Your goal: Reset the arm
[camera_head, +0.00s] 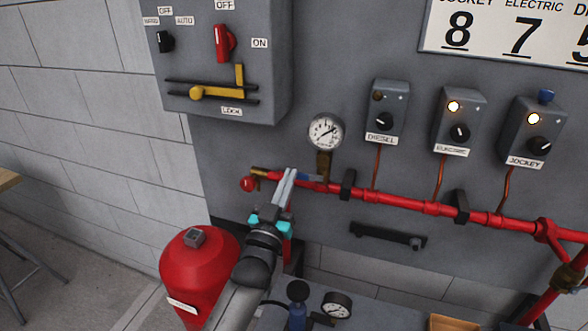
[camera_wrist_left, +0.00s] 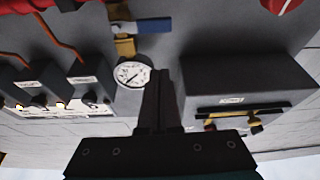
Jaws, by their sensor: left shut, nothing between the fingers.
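My left gripper (camera_head: 290,172) reaches up from the bottom of the head view, with cyan parts at its base. Its two grey fingers are together and hold nothing. The fingertips overlap the left end of the red pipe (camera_head: 400,205) in the picture; I cannot tell whether they touch it. In the left wrist view, which is upside down, the shut dark fingers (camera_wrist_left: 162,72) show just beside a round gauge (camera_wrist_left: 133,74). The gauge also shows in the head view (camera_head: 326,131), right of the fingertips. My right gripper is in neither view.
A control box (camera_head: 215,60) with a red knob and yellow lever hangs at upper left. Boxes labelled diesel (camera_head: 386,110), electric (camera_head: 460,120) and jockey (camera_head: 532,130) are right of the gauge. A red tank (camera_head: 195,265) stands below left. A blue valve handle (camera_wrist_left: 155,25) is near the gauge.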

